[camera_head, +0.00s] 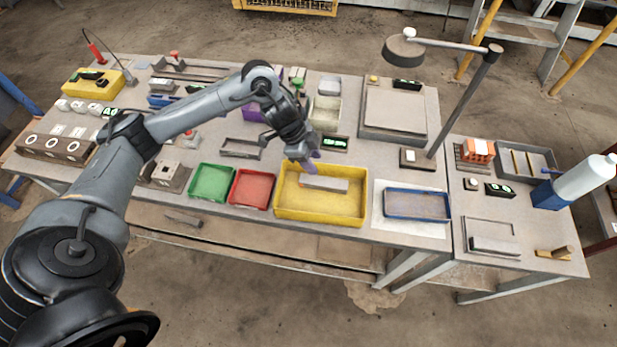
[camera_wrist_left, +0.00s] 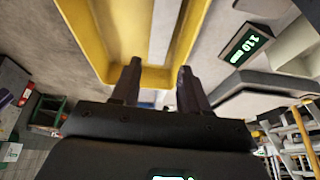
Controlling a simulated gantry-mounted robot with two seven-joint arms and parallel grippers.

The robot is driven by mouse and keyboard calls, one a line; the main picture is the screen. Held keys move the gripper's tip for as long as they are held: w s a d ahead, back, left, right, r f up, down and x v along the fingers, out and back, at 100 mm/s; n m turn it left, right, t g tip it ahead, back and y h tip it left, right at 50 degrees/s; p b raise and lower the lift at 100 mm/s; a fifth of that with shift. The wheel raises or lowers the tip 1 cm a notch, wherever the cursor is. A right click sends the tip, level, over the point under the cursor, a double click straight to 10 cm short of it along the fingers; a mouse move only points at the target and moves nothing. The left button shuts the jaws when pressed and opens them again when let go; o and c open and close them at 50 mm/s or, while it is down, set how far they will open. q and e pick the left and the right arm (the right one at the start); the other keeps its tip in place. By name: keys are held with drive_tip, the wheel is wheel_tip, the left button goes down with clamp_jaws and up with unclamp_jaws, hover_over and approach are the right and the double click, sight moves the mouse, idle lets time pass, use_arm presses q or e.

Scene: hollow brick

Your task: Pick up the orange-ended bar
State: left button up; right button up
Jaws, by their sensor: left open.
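The bar (camera_head: 328,185) is a pale grey block with an orange left end, lying in the yellow tray (camera_head: 318,220). My left gripper (camera_head: 307,165) hangs over the tray's back left part, close to the bar's left end, and appears to be above it. In the left wrist view, my left gripper (camera_wrist_left: 156,78) is open with nothing between its fingers. A pale strip that looks like the bar (camera_wrist_left: 164,30) lies beyond the fingers inside the yellow tray (camera_wrist_left: 84,25); its orange end does not show there. My right gripper is in neither view.
A red tray (camera_head: 251,188) and a green tray (camera_head: 212,183) stand left of the yellow one. A blue tray (camera_head: 417,204) lies to its right. A green-lit display (camera_head: 335,143) sits behind it, and a lamp post (camera_head: 465,103) rises at the right.

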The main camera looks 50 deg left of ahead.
use_arm(q)
drive_tip(key=a, duration=0.1)
hover_over(323, 181)
drive_tip(key=s+a, duration=0.2)
drive_tip(key=f, duration=0.5)
drive_tip(key=shift+w+b, duration=0.25)
drive_tip(key=shift+b, duration=0.15)
drive_tip(key=shift+b+x, duration=0.4)
drive_tip(key=shift+x, duration=2.3)
drive_tip(key=shift+r, duration=0.1)
clamp_jaws()
